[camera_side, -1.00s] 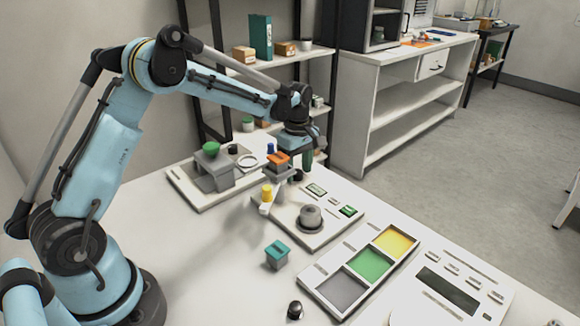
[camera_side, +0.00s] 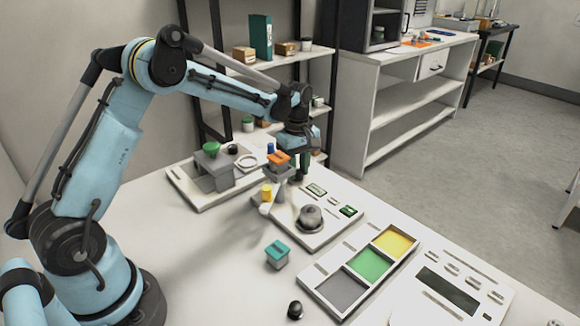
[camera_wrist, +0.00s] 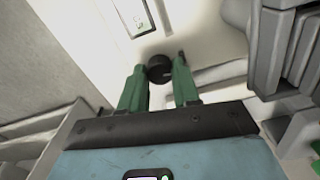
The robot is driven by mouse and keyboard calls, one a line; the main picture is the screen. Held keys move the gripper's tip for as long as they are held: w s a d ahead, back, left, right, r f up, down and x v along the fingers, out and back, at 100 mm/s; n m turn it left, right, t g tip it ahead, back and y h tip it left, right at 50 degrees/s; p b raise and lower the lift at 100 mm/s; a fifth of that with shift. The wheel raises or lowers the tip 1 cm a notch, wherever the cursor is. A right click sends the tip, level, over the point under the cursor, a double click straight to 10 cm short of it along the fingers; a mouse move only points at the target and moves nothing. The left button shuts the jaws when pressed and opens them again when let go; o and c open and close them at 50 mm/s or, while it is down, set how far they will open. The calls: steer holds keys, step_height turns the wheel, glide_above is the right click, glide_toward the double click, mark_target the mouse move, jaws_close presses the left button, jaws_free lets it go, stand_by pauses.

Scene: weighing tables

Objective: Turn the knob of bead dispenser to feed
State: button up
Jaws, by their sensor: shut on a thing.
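The bead dispenser (camera_side: 278,172) is a grey column with an orange top, standing at the back of the white base in the side view. Its grey body fills the upper right of the wrist view (camera_wrist: 283,50). A round black knob (camera_wrist: 158,68) shows between my green fingertips in the wrist view. My gripper (camera_wrist: 160,75) is shut on this knob, one finger on each side. In the side view my gripper (camera_side: 304,166) reaches down just right of the dispenser, and its tips and the knob are partly hidden.
A grey round pot (camera_side: 310,217) sits on the white unit in front. A teal-topped box (camera_side: 277,255) and a small black object (camera_side: 295,310) stand on the table. A three-part tray (camera_side: 325,291) lies to the right. A grey stand (camera_side: 214,171) bears a green cup at the back left.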

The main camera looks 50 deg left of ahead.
mark_target(297, 171)
steer(key=m, duration=0.4)
steer(key=shift+m, duration=0.3)
steer(key=m, duration=0.3)
steer(key=shift+m, duration=0.3)
steer(key=m, duration=0.4)
steer(key=shift+m, duration=1.9)
steer(key=o, duration=1.1)
steer(key=shift+c, duration=0.2)
step_height(297, 171, up, 12)
